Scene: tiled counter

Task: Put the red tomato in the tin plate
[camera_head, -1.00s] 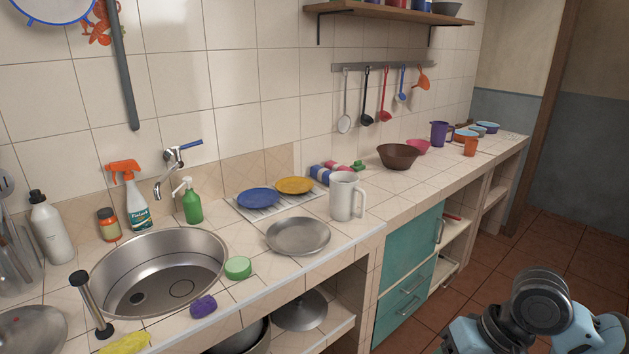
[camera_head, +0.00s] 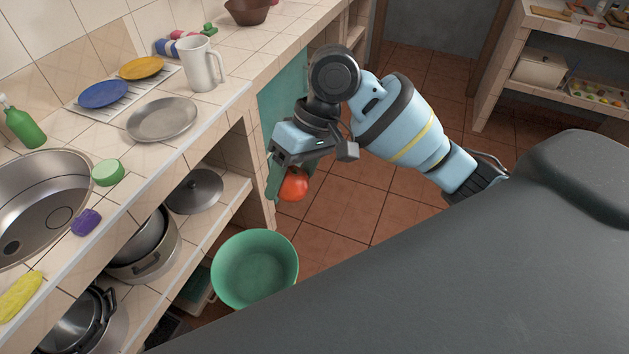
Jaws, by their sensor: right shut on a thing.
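The red tomato (camera_head: 293,187) is held in my right gripper (camera_head: 286,168), below the wrist and in front of the counter's side. The gripper is shut on it; the fingers are partly hidden. The tin plate (camera_head: 163,119) lies flat and empty on the tiled counter, to the left of the gripper and apart from it. My left gripper is not in view.
A white mug (camera_head: 200,64) stands just behind the plate. A blue plate (camera_head: 104,94) and a yellow plate (camera_head: 141,67) lie on a rack. A green bucket (camera_head: 255,268) stands below the gripper.

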